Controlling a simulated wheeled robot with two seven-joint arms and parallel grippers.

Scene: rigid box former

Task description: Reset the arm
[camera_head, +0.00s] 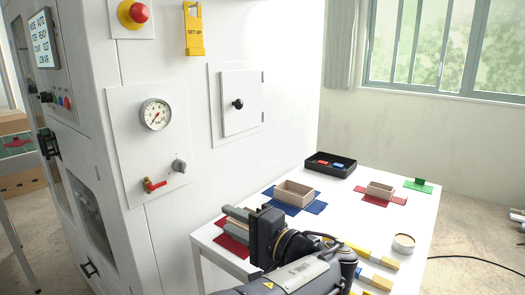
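My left gripper (230,218) reaches over the near left part of the white table from the bottom of the head view. Its two grey fingers point left, lie apart and hold nothing that I can see. They are over a red flat blank (231,246), which the gripper partly hides. My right gripper is not in view.
The white table (344,214) holds a beige box on a blue blank (295,191), a smaller box on a red blank (380,190), a black tray (331,166), a green piece (418,185), a round tub (403,243) and yellow-handled tools (374,256). A white machine cabinet (200,120) stands left.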

